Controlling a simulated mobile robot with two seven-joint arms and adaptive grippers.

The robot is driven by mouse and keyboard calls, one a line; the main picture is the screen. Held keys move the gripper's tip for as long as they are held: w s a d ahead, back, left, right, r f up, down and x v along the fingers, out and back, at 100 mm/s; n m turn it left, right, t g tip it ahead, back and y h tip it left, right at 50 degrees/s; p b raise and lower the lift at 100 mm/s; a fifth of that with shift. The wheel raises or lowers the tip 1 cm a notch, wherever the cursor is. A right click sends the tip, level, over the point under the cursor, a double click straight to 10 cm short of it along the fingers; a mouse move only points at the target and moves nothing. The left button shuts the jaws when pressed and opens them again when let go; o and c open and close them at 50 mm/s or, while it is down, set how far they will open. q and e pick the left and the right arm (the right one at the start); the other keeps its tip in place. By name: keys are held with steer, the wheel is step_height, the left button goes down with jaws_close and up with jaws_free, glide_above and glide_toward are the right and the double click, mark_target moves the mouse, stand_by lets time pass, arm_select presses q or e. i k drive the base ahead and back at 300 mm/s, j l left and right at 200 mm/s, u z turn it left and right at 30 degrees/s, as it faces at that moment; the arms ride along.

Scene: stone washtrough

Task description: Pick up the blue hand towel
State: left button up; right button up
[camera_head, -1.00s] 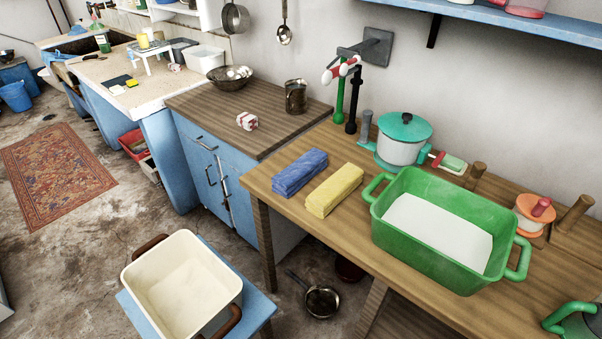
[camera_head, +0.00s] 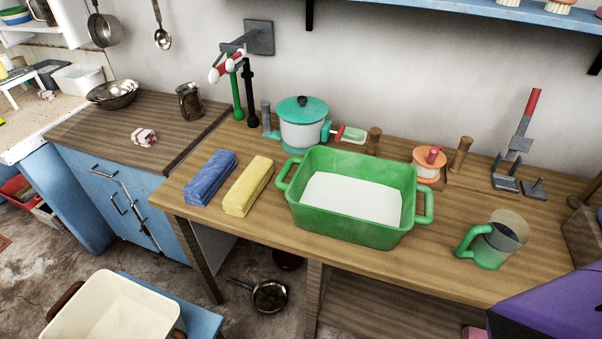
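The blue hand towel (camera_head: 209,177) lies folded on the left end of the wooden table (camera_head: 350,262). A folded yellow towel (camera_head: 248,186) lies just to its right, with a narrow gap between them. Both towels are in full view and nothing rests on them. Neither of my grippers shows in the head view.
A green tub (camera_head: 345,228) with white contents stands right of the towels. Behind are a teal-lidded pot (camera_head: 302,128) and taps (camera_head: 237,90). A green-handled mug (camera_head: 492,243) stands at right. A cream basin (camera_head: 112,310) stands low at front left. A purple shape enters lower right.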

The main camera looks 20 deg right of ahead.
mark_target(201, 189)
steer(key=i+l+z, duration=0.15)
steer(key=z, duration=0.2)
steer(key=i+z, duration=0.35)
steer(key=k+l, duration=0.05)
steer(key=k, duration=0.05)
